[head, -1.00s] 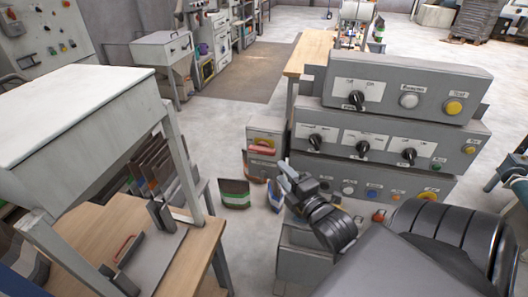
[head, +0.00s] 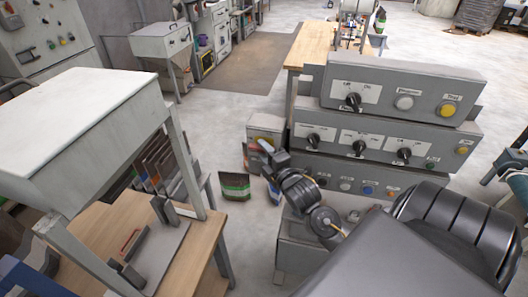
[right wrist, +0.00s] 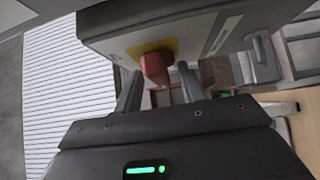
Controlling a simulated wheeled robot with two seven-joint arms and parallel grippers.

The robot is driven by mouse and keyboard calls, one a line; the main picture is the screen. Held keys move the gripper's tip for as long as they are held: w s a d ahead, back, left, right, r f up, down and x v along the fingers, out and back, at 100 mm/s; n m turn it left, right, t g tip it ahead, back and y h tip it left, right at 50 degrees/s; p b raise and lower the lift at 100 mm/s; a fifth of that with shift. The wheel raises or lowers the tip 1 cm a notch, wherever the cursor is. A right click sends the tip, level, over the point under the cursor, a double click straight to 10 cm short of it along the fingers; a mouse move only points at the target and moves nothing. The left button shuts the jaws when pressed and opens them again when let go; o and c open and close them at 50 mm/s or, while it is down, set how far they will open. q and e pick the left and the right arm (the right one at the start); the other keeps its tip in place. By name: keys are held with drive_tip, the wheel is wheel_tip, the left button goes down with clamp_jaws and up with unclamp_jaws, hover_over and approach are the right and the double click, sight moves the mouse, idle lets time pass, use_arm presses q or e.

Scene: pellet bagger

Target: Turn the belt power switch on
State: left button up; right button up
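A red rotary handle (right wrist: 155,66) sits on a yellow plate (right wrist: 150,47) on the face of a small grey box, in the right wrist view. In the head view the box (head: 265,121) stands at the left end of the control panels, and my right gripper hides most of its front. No label on it is readable. My right gripper (head: 268,150) is in front of this box. In the right wrist view its two fingers (right wrist: 159,72) are apart, with the red handle between and just beyond their tips; contact cannot be told. My left gripper is not in view.
Stacked grey panels with black knobs (head: 359,148) and coloured buttons stand right of the box. A green-and-dark bag (head: 234,186) stands on the floor to its left. A wooden bench (head: 170,245) with a grey hopper (head: 80,115) is at the left.

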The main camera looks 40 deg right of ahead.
drive_tip(key=shift+c, duration=0.4)
drive_tip(key=c, duration=0.5)
drive_tip(key=m+t+h+b, duration=0.1)
drive_tip(key=m+h+b, duration=0.3)
drive_tip(key=m+b, duration=0.2)
drive_tip(key=f+m+h+b, duration=0.1)
drive_tip(key=m+h+b, duration=0.4)
drive_tip(key=m, duration=0.2)
drive_tip(key=m+t+h+b, duration=0.1)
drive_tip(key=m+h+b, duration=0.3)
drive_tip(key=m+b, duration=0.2)
drive_tip(key=shift+w+a+f+m+t+h+b, duration=0.25)
drive_tip(key=shift+w+m+t+h+b, duration=0.05)
drive_tip(key=shift+w+m+h, duration=0.1)
drive_tip(key=shift+c, duration=0.2)
drive_tip(key=m+g+h+b, duration=0.1)
drive_tip(key=m+h, duration=0.1)
drive_tip(key=m, duration=0.1)
drive_tip(key=shift+g, duration=0.4)
drive_tip(key=shift+r+m+g+h+b, duration=0.1)
drive_tip(key=shift+m+g+h+b, duration=0.3)
drive_tip(key=shift+m+h, duration=0.3)
drive_tip(key=shift+a+m+g+h+b, duration=0.1)
drive_tip(key=shift+m+g+h+b, duration=0.25)
drive_tip(key=shift+m+g+h, duration=0.4)
drive_tip(key=shift+r+m+g+h, duration=0.25)
drive_tip(key=shift+m+g, duration=0.4)
drive_tip(key=shift+m, duration=0.3)
